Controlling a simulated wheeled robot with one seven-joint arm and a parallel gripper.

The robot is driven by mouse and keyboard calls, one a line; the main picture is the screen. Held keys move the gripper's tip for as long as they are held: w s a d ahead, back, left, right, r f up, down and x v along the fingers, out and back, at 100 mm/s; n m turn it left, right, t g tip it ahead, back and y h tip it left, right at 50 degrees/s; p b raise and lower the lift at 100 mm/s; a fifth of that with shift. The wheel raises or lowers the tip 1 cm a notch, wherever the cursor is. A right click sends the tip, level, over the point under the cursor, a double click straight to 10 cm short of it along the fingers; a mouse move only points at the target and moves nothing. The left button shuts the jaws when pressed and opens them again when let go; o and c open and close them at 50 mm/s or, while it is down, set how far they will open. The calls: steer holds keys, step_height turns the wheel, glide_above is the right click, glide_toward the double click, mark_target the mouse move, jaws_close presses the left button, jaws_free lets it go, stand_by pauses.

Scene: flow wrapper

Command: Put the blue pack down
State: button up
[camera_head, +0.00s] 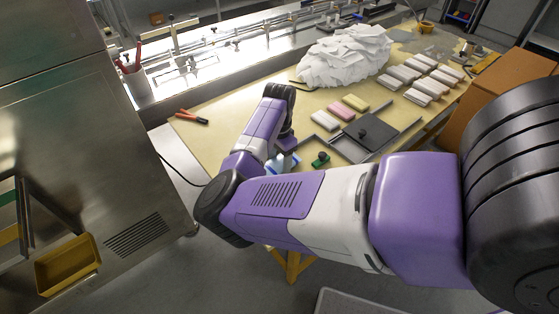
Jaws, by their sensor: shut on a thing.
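My gripper (286,143) is at the near edge of the tan table (232,116), below my purple wrist, and it is partly hidden by my own arm. It is shut on the blue pack (284,163), of which only a small light-blue part shows behind my forearm. I cannot tell whether the pack touches the table. A pink pack (341,111), a yellow pack (355,102) and a pale pack (325,120) lie in a slanting row further back on the table.
A dark square plate (371,132) with metal rails and a green-knobbed part (321,160) lie right of my gripper. A white crumpled heap (345,57) is behind. Red-handled pliers (191,117) lie left; the table's left middle is clear.

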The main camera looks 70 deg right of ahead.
steer(key=shift+f, duration=0.2)
steer(key=shift+f, duration=0.15)
steer(key=o, duration=1.3)
